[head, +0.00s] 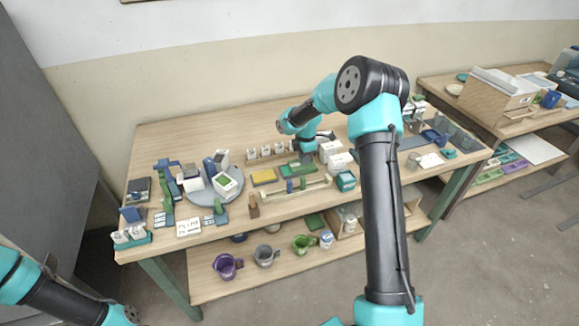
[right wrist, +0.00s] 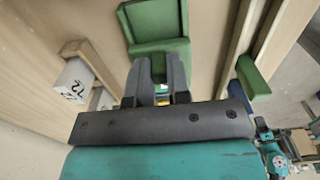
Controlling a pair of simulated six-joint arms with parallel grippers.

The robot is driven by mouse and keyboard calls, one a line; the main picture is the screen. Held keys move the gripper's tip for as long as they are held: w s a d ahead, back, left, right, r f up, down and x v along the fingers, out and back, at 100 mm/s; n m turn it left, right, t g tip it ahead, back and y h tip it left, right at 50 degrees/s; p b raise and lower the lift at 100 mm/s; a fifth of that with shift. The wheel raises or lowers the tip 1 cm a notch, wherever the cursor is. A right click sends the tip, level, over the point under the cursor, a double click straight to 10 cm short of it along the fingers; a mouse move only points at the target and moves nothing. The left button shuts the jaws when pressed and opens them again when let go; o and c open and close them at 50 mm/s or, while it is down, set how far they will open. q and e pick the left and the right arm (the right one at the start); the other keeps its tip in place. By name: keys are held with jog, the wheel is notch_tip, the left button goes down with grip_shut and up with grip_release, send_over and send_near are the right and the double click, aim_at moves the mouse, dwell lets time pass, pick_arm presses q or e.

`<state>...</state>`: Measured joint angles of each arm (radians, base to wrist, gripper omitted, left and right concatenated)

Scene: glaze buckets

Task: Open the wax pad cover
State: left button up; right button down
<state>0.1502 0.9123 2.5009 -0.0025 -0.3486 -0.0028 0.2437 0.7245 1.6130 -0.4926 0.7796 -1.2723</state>
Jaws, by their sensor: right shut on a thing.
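The green wax pad (head: 296,171) lies on the workbench near its middle, partly hidden in the head view by my right gripper (head: 306,163). In the right wrist view, a green shallow, rimmed panel (right wrist: 152,22) and a green edge strip show just beyond the fingers. My right gripper (right wrist: 157,84) is shut on a small green part (right wrist: 158,68), which appears to belong to the wax pad's cover. I cannot tell how far the cover is raised. My left arm enters at the lower left of the head view; its gripper is out of the frame.
A yellow pad (head: 264,177) lies left of the wax pad, and a wooden rail (head: 297,190) runs in front. White numbered blocks (head: 265,151) stand behind. White boxes (head: 330,150) are close on the right. A grey turntable (head: 203,195) stands left. Cups sit on the lower shelf.

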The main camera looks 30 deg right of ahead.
jog(key=shift+s+d, duration=0.15)
jog(key=shift+d, duration=0.65)
jog(key=shift+s+d, duration=0.15)
jog(key=shift+d, duration=0.65)
jog(key=c, duration=1.2)
grip_release()
jog(key=shift+o, duration=0.2)
notch_tip(320, 180, up, 7)
